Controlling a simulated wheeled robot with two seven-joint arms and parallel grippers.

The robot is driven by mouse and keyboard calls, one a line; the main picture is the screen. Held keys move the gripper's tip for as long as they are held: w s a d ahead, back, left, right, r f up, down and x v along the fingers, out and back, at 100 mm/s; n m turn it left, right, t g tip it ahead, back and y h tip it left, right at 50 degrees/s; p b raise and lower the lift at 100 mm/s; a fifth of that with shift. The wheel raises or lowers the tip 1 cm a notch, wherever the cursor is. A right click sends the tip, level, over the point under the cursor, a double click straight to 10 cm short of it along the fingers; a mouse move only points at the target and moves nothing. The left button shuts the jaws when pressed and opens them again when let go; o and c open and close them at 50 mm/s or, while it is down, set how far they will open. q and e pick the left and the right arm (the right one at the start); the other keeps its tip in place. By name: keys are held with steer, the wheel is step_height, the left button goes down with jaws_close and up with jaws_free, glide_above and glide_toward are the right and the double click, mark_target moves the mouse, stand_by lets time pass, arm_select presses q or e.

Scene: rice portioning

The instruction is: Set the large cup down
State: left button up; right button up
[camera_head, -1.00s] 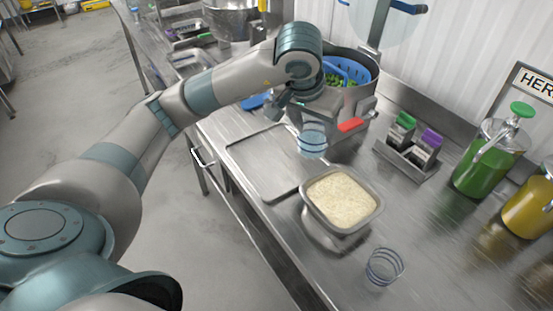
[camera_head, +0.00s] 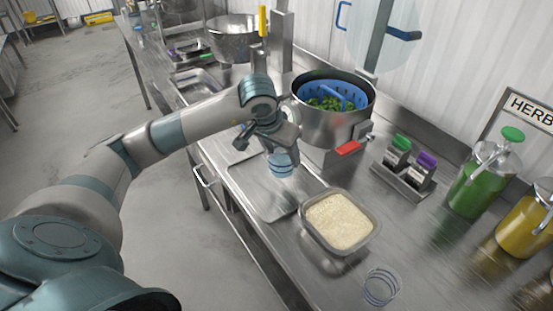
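A clear cup with blue bands (camera_head: 281,166), which I take to be the large cup, hangs just below my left gripper (camera_head: 277,146). The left gripper appears shut on the cup's upper part, though its fingertips are hard to make out. In the picture the cup lies over the right part of a flat metal tray (camera_head: 250,180). I cannot tell for sure whether its base touches the tray. A second clear cup with dark bands (camera_head: 381,286) stands on the counter at the lower right. My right gripper is not in view.
A metal pan of rice (camera_head: 340,220) sits right of the tray. Behind is a cooker (camera_head: 331,125) with a blue basket of greens. A rack of small cartons (camera_head: 403,181), a green pump bottle (camera_head: 482,180) and a yellow one (camera_head: 524,226) stand right. The tray's left part is bare.

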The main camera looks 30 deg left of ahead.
mark_target(277, 164)
arm_select(q)
steer(key=shift+w+a+f, duration=0.1)
steer(key=shift+a+f, duration=0.2)
steer(key=shift+a, duration=0.2)
steer(key=shift+w+a+f, duration=0.1)
steer(key=shift+a+f, duration=0.2)
steer(key=shift+a, duration=0.2)
steer(key=shift+f+p, duration=0.1)
steer(key=shift+p, duration=0.2)
steer(key=shift+s+f+p, duration=0.1)
steer(key=shift+f+p, duration=0.35)
steer(key=shift+f, duration=0.2)
steer(key=shift+f+p, duration=0.55)
steer(key=shift+f, duration=0.7)
steer(key=shift+f+b, duration=0.15)
steer(key=shift+b, duration=0.15)
steer(key=o, duration=1.1)
